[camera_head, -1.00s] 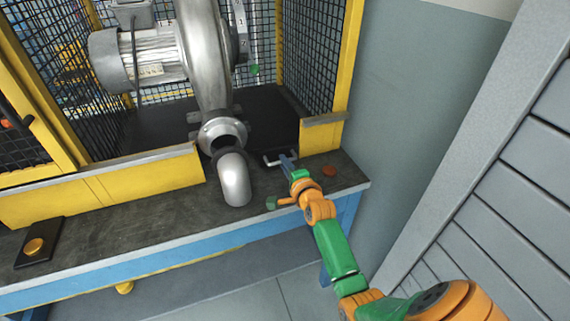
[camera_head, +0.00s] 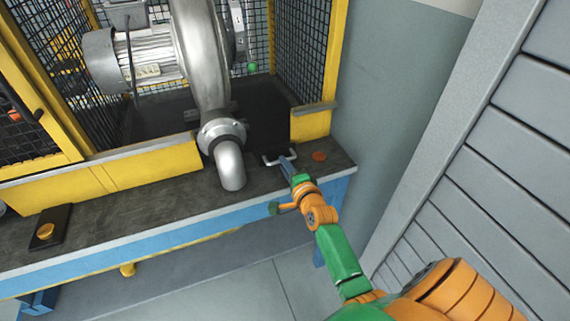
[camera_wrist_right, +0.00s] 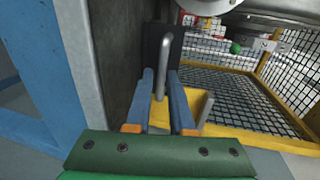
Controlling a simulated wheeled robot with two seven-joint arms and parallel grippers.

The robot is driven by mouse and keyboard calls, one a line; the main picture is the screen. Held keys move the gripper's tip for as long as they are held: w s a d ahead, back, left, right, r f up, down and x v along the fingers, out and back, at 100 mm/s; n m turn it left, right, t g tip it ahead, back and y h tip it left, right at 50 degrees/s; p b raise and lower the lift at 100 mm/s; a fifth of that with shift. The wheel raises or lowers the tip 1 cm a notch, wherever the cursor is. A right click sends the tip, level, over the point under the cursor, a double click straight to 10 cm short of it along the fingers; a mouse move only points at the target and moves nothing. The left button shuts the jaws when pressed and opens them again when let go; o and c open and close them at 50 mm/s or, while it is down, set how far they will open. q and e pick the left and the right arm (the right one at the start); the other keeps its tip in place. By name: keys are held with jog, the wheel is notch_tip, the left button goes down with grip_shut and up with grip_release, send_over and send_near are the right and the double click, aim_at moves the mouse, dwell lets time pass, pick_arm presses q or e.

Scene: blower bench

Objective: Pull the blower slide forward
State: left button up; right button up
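The silver blower (camera_head: 205,75) with its bent outlet pipe (camera_head: 231,166) stands on a dark slide plate (camera_head: 160,127) inside the yellow mesh guard. A small U-shaped metal handle (camera_head: 266,159) is at the front, right of the outlet. It also shows in the right wrist view (camera_wrist_right: 164,60), in front of a black block. My right gripper (camera_head: 285,160) is at this handle. In the wrist view its blue-grey fingers (camera_wrist_right: 162,78) stand on either side of the bar, with narrow gaps showing, so it looks open around it. My left gripper is not in view.
A red button (camera_head: 319,156) is on the bench just right of the handle. A black box with a yellow button (camera_head: 45,231) is at the left. A yellow guard post (camera_head: 336,60) rises behind the handle. A grey slatted panel (camera_head: 480,190) stands close at right. Floor before the bench is clear.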

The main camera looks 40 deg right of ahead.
jog(key=shift+o, duration=1.3)
jog(key=shift+w+f, duration=0.1)
jog(key=shift+w, duration=0.05)
jog(key=shift+w+d, duration=0.15)
jog(key=shift+w, duration=0.05)
jog(key=p+v, duration=0.1)
jog(key=v, duration=0.6)
